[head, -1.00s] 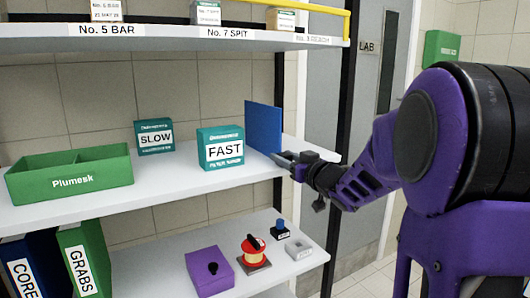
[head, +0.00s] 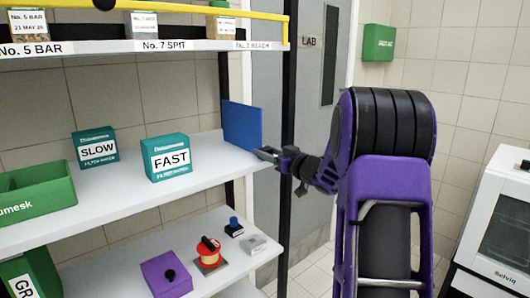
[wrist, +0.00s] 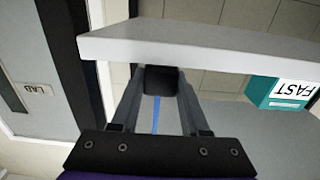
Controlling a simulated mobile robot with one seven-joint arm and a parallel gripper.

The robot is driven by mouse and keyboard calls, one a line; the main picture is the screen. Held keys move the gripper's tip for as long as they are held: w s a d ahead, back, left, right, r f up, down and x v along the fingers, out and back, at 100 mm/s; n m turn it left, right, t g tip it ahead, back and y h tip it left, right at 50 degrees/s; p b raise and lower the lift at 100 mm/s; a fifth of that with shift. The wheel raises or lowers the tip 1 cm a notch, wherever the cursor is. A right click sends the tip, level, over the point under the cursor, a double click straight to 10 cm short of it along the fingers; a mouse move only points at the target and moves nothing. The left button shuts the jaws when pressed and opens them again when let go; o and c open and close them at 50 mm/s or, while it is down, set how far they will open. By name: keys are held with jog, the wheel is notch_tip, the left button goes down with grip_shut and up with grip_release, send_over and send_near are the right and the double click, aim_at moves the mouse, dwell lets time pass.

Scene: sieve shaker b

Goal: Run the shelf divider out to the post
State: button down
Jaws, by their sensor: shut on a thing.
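The blue shelf divider (head: 242,125) stands upright on the white middle shelf (head: 120,205), near its right end. My gripper (head: 268,154) is shut at the divider's lower front edge, by the shelf's front. In the wrist view my gripper (wrist: 160,80) has a dark block between its fingertips, and a thin blue strip of the divider (wrist: 156,115) shows between the fingers. The exact contact is hidden. The black post (head: 288,90) rises at the shelf's right end. A small gap shows in the picture between divider and post.
The FAST box (head: 167,158) and SLOW box (head: 96,147) stand left of the divider, with bare shelf between FAST and divider. A green bin (head: 35,195) is further left. A white machine (head: 500,225) stands right.

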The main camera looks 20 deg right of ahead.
jog(key=shift+c, duration=2)
grip_release()
jog(key=shift+s, duration=0.1)
jog(key=v, duration=1.7)
jog(key=shift+b, duration=0.3)
jog(key=shift+r, duration=0.1)
